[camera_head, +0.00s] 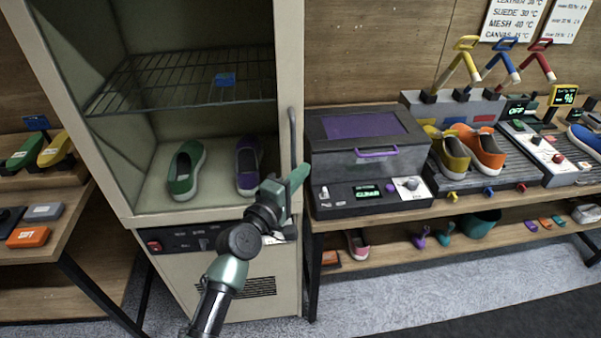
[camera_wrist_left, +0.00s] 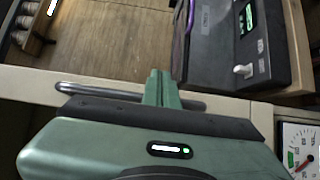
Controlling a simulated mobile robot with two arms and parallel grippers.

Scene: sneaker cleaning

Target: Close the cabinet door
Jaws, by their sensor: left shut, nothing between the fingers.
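The cream cabinet (camera_head: 131,216) stands at the left centre. Its interior shows a wire shelf (camera_head: 190,80), a green shoe (camera_head: 185,170) and a purple shoe (camera_head: 248,167). A grey vertical handle (camera_head: 292,128) is on the cream strip at its right front edge; it also shows as a bar in the left wrist view (camera_wrist_left: 95,91). I cannot tell whether a clear door pane covers the front or how far it stands from the frame. My left gripper (camera_head: 302,174) is shut and empty at the handle's lower part. Its fingers (camera_wrist_left: 160,86) overlap the bar; contact is unclear.
A black box with a purple lid window (camera_head: 362,125) stands on the wooden bench right beside the cabinet, close to my left gripper. A yellow shoe (camera_head: 452,153) and an orange shoe (camera_head: 485,148) are further right. A low wooden shelf (camera_head: 30,262) is at the left.

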